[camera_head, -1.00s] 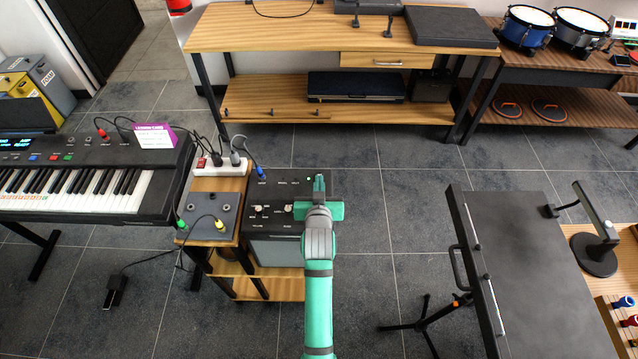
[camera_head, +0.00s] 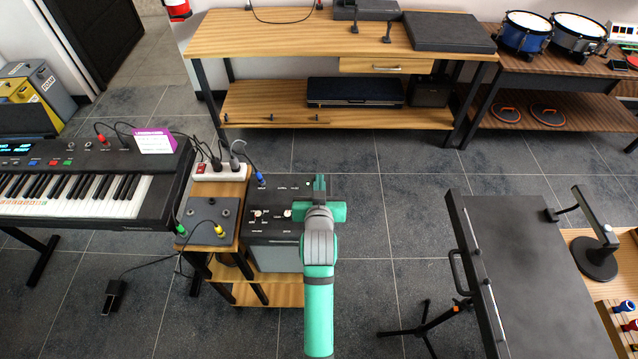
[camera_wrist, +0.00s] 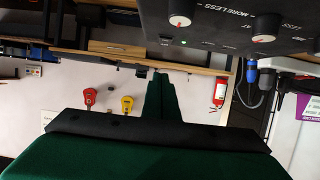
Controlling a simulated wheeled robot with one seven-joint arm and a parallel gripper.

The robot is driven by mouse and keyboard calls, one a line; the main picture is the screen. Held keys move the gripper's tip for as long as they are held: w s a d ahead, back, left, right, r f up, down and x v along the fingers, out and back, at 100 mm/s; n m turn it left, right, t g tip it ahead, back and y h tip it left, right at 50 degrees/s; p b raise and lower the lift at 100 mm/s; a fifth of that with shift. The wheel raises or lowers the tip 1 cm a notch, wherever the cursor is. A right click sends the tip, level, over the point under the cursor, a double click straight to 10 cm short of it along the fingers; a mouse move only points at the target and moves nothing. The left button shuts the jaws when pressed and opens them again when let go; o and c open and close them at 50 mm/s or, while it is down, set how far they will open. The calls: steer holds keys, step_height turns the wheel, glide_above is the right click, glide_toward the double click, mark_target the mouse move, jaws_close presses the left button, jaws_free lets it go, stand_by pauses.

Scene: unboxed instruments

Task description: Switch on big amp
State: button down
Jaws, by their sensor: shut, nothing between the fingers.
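The big amp (camera_head: 277,200) is a black box with a control panel on top, beside a small wooden stand. It has white-capped knobs and small white lettering; a small pale dot (camera_head: 307,184) shows near its far right corner. My gripper (camera_head: 319,184) is shut and empty at the amp's right edge, near that dot; I cannot tell whether it touches the amp. My green arm hides part of the amp's right side. In the wrist view the scene is upside down: the amp panel (camera_wrist: 215,28) fills the upper right, and my shut gripper (camera_wrist: 159,78) points beside it.
A pedal (camera_head: 211,216) with green and yellow plugs and a white power strip (camera_head: 219,172) sit on the stand, left of the amp. A keyboard (camera_head: 85,180) is further left. A black case (camera_head: 535,270) stands at the right.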

steer(key=s, duration=0.5)
steer(key=s+r, duration=0.1)
steer(key=s, duration=0.2)
steer(key=shift+s, duration=0.35)
steer(key=s+f, duration=0.3)
steer(key=s, duration=0.6)
steer(key=s+f, duration=0.4)
steer(key=s, duration=0.5)
steer(key=s+r+t, duration=0.1)
steer(key=s+r, duration=0.3)
steer(key=s, duration=1.2)
steer(key=shift+s+r+t, duration=0.2)
steer(key=shift+s+t, duration=0.1)
steer(key=shift+s, duration=0.05)
steer(key=shift+d, duration=0.1)
